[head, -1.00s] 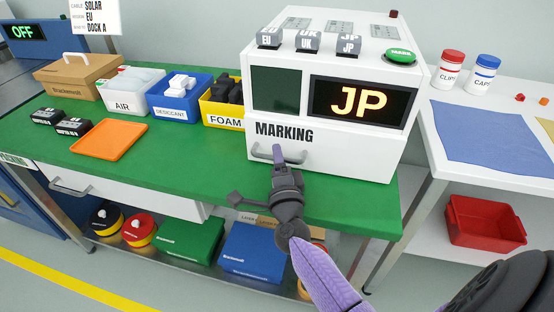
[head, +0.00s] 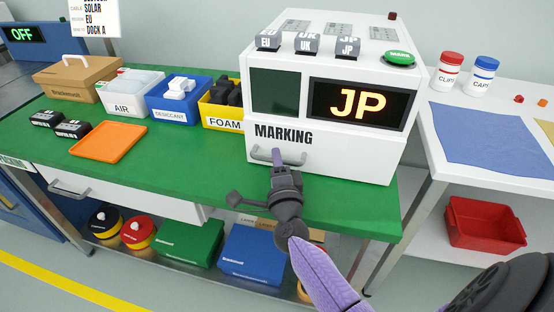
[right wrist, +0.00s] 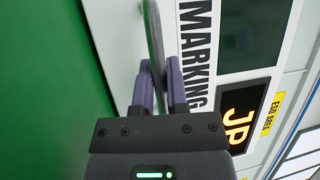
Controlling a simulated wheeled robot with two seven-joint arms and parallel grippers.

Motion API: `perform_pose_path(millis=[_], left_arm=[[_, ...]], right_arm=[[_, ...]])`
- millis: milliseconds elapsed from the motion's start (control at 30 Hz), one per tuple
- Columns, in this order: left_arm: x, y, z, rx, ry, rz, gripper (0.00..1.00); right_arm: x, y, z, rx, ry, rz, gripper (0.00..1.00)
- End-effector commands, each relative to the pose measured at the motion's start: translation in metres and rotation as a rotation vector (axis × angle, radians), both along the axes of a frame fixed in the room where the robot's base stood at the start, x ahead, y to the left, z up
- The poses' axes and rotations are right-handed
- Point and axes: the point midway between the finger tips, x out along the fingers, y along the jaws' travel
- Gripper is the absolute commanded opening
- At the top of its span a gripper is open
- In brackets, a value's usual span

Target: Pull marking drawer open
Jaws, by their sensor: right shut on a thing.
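The marking machine (head: 300,165) is a white box labelled MARKING, with a lit JP display (head: 360,103). Its drawer has a grey bar handle (head: 262,157) low on the front, below the label. The drawer front looks about flush with the machine; a small gap cannot be told. My left gripper is out of view.
The green bench top (head: 190,160) is clear in front of the machine. An orange tray (head: 108,142) and bins, including the yellow FOAM bin (head: 222,124), stand to the left. A side table with a blue cloth (head: 490,132) is at the right.

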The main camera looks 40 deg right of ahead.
Motion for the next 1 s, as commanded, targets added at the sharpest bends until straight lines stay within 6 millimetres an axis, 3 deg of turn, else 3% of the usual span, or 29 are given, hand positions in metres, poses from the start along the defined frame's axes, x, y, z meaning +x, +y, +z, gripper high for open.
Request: perform_pose_path(millis=[1000], left_arm=[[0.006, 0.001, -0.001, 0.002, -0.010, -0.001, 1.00]], right_arm=[[0.000, 0.000, -0.001, 0.001, 0.002, 0.001, 0.00]])
